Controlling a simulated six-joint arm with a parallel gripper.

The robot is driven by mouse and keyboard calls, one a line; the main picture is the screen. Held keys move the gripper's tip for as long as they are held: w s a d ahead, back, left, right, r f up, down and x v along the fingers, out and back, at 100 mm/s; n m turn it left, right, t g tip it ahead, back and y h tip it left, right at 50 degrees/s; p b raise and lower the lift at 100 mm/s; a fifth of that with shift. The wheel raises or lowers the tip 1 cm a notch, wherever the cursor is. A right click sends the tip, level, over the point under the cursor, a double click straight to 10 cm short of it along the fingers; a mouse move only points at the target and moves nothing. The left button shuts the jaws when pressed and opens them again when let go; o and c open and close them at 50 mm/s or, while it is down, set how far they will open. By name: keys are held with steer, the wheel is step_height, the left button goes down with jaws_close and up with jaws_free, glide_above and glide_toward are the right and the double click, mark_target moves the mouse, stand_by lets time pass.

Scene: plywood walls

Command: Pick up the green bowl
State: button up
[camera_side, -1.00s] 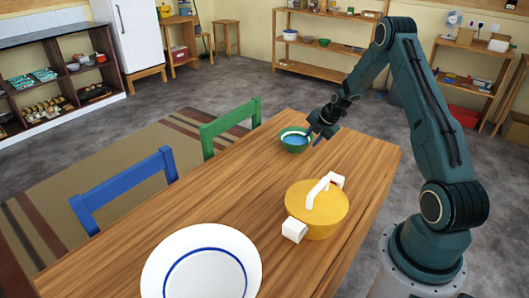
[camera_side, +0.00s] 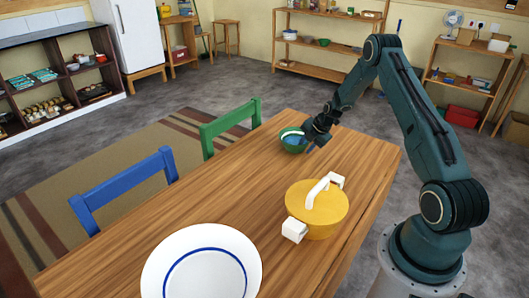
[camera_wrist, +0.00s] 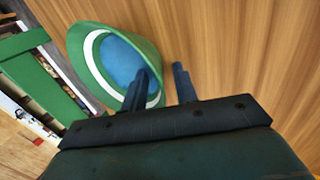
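The green bowl (camera_side: 287,147) has a blue inside and a white band, and sits near the far end of the wooden table. It looks a little tilted in the side view. In the wrist view the bowl (camera_wrist: 122,60) is left of centre. My gripper (camera_side: 313,143) is down at the bowl's right side. In the wrist view my gripper (camera_wrist: 161,80) has its fingers apart, one over the blue inside and the other outside the rim, with bare wood showing beside that outer finger. Whether the inner finger touches the bowl, I cannot tell.
The table (camera_side: 220,200) also holds a yellow lidded pot (camera_side: 315,215) with white handles and a white plate (camera_side: 195,255) with a blue ring. A green chair (camera_side: 228,125) stands close to the bowl's left, and a blue chair (camera_side: 125,185) further left.

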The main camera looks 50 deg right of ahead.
stand_by(0.3)
jaws_close()
steer(key=shift+r, duration=0.4)
step_height(320, 180, up, 19)
stand_by(2.0)
steer(key=shift+r, duration=0.15)
stand_by(0.6)
